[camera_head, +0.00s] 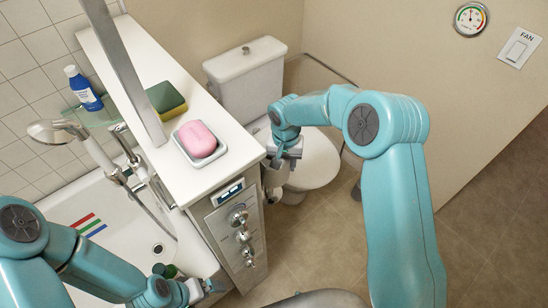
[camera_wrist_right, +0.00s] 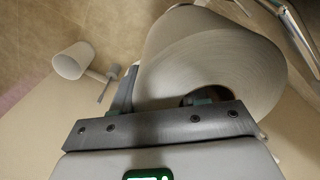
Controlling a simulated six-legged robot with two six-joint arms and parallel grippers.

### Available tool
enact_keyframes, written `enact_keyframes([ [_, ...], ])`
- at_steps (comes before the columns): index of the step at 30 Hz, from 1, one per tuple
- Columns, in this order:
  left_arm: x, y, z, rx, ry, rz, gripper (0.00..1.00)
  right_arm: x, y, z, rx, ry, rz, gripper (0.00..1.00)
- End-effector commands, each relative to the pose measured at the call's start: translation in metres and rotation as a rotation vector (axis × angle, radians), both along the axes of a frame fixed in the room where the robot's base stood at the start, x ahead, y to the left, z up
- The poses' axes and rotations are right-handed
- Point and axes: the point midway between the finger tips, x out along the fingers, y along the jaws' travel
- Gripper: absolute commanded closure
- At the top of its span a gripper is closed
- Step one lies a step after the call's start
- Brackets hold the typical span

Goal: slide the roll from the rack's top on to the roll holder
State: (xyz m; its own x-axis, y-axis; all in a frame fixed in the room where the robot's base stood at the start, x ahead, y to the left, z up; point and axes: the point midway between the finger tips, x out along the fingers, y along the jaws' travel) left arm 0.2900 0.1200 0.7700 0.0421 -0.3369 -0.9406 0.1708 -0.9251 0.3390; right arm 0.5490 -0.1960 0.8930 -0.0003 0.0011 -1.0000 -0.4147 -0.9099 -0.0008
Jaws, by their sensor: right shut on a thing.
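In the right wrist view a large white paper roll (camera_wrist_right: 205,62) fills the upper middle, its round end face turned toward the camera. My right gripper (camera_wrist_right: 160,95) is shut on the roll's wall, one finger at the core opening and the other outside. In the head view my right gripper (camera_head: 284,152) is in front of the toilet, beside the counter's end. The roll is mostly hidden there. A grey rod on a short stem (camera_wrist_right: 106,84), left of the roll and apart from it, looks like the roll holder. My left gripper (camera_head: 197,288) is low, by the tub; its jaws are unclear.
A white counter (camera_head: 150,65) carries a pink soap (camera_head: 197,138) in a dish and a sponge (camera_head: 165,98). The toilet (camera_head: 250,82) stands behind my right gripper. A white cup-shaped thing (camera_wrist_right: 74,61) is near the rod. Chrome tubing (camera_wrist_right: 296,32) passes close right of the roll.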

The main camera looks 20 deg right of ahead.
Motion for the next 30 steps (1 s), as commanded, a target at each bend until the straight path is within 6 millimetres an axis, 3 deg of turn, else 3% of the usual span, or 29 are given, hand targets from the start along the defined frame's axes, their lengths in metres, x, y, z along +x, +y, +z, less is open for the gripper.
enact_keyframes([
  [14, 0.000, 0.000, -0.005, 0.000, 0.000, 0.000, 0.00, -0.001, -0.001, -0.008, 0.000, 0.001, -0.003, 0.90],
  [30, 0.000, 0.000, -0.028, 0.000, 0.000, 0.000, 0.00, 0.000, 0.000, -0.056, -0.001, 0.000, -0.001, 0.90],
])
